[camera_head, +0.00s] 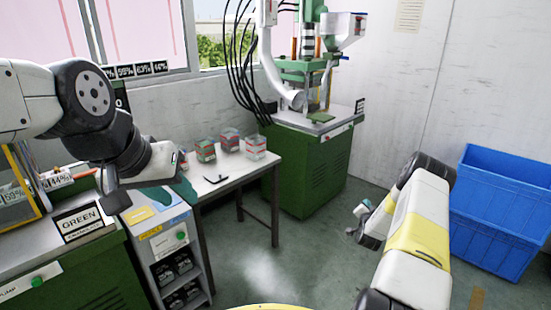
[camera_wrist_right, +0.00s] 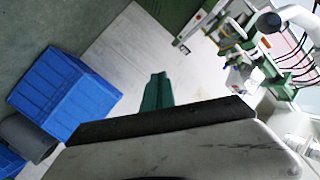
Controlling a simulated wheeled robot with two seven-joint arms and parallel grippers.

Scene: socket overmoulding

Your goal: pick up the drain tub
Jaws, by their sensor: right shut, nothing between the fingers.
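Two large blue tubs are stacked on the floor at the far right of the head view, an upper tub (camera_head: 505,185) and a lower tub (camera_head: 490,245). No label shows which is the drain tub. A blue tub (camera_wrist_right: 65,90) also shows at the left of the right wrist view. My right gripper (camera_head: 362,209) is left of the tubs and apart from them. Its teal fingers (camera_wrist_right: 157,92) are shut and empty in the wrist view.
A white table (camera_head: 225,185) holds several small clear boxes with coloured contents. A green machine (camera_head: 308,160) stands behind it. The middle floor is clear.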

